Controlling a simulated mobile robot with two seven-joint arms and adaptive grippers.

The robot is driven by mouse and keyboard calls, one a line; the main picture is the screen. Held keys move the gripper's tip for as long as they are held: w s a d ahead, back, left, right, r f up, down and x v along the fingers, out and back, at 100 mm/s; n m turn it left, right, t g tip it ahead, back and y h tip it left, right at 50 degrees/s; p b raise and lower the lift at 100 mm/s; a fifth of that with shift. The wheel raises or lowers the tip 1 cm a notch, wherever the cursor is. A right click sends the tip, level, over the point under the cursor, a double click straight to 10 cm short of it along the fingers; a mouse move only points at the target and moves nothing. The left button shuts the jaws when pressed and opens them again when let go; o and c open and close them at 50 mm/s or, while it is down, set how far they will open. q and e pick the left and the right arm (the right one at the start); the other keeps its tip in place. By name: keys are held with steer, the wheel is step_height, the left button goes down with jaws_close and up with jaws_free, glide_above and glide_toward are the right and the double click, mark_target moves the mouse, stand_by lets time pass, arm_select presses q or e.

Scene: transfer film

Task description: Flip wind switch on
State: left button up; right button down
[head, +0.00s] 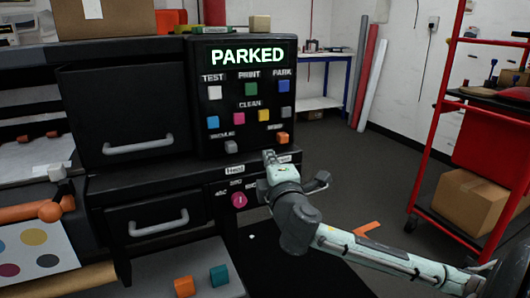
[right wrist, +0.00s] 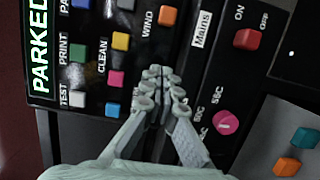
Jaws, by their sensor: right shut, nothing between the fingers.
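The wind switch (head: 282,138) is a small orange block at the lower right of the black control panel (head: 215,135). In the right wrist view the orange wind switch (right wrist: 167,15) sits beside its WIND label near the top. My right gripper (head: 268,155) is shut and empty, just below and left of the switch in the head view. In the right wrist view its closed fingertips (right wrist: 160,72) point at the panel, apart from the switch. Whether the fingertips touch the panel I cannot tell. My left gripper is not in view.
A pink dial (head: 239,200) is below the panel. A red mains switch (right wrist: 246,39) is right of the fingers in the wrist view. Several coloured buttons are above. Drawer handles (head: 138,145) stick out at left. A red cart (head: 450,140) stands at right.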

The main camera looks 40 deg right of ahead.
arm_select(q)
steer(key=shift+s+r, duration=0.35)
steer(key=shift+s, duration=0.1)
arm_select(e)
steer(key=shift+v, duration=1.5)
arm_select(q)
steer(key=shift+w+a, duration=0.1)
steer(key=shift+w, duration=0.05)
arm_select(e)
steer(key=s+f+m+g+y, duration=0.1)
steer(key=s+f+m+g, duration=0.2)
steer(key=f, duration=1)
steer(key=s+f+m+g+y, duration=0.15)
steer(key=f+g, duration=0.25)
steer(key=f, duration=0.8)
steer(key=s+a+f+m+g+y, duration=0.1)
steer(key=s+a+f+m+g, duration=0.1)
steer(key=s+f, duration=0.3)
steer(key=s+a+f+m+g+y, duration=0.2)
steer(key=s+a+f, duration=0.3)
steer(key=f, duration=0.4)
steer(key=s+a+f+m+g+y, duration=0.1)
steer(key=s+a+f+m, duration=0.1)
steer(key=s+a+f, duration=0.2)
step_height(320, 180, down, 4)
steer(key=shift+s+r+g, duration=0.1)
steer(key=shift+s+g, duration=0.3)
steer(key=shift+s, duration=0.3)
